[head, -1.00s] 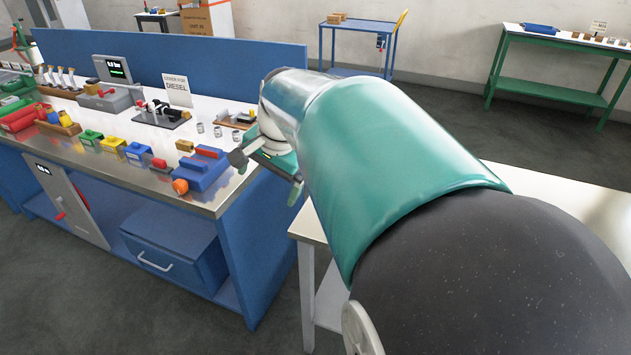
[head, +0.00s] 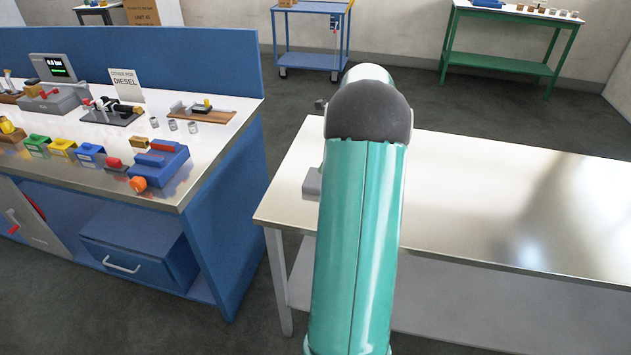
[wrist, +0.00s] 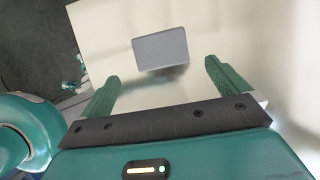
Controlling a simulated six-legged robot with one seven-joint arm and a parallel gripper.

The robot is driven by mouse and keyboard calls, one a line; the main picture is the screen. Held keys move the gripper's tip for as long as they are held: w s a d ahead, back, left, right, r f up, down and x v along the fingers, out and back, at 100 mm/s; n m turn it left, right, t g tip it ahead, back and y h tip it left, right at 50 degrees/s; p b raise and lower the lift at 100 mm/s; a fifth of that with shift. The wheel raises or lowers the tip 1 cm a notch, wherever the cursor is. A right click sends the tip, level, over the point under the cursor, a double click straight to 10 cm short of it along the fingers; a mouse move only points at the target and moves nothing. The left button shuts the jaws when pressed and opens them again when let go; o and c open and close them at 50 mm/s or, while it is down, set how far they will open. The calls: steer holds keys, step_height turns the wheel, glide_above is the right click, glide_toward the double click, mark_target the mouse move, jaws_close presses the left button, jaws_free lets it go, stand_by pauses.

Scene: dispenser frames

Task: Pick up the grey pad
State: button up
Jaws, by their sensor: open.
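The grey pad (wrist: 160,48) is a flat grey rectangle in the wrist view, over the pale tabletop with a dark shadow along its lower edge. My gripper (wrist: 162,72) is open, its two green fingers spread wide. The pad shows beyond the fingertips, between their lines, and nothing is between the fingers. In the head view my arm hides most of the gripper. A small grey piece (head: 312,184) shows left of my arm over the table; I cannot tell for sure whether it is the pad.
The pale metal table (head: 480,190) is bare to the right of my arm. A blue workbench (head: 225,200) on the left holds colored blocks, a blue device (head: 160,168) and a diesel sign (head: 126,84). A blue cart (head: 311,40) and green table (head: 505,50) stand behind.

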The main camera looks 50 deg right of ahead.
mark_target(317, 177)
steer(key=x, duration=0.9)
steer(key=shift+s+f, duration=0.1)
steer(key=shift+f, duration=0.3)
steer(key=c, duration=0.7)
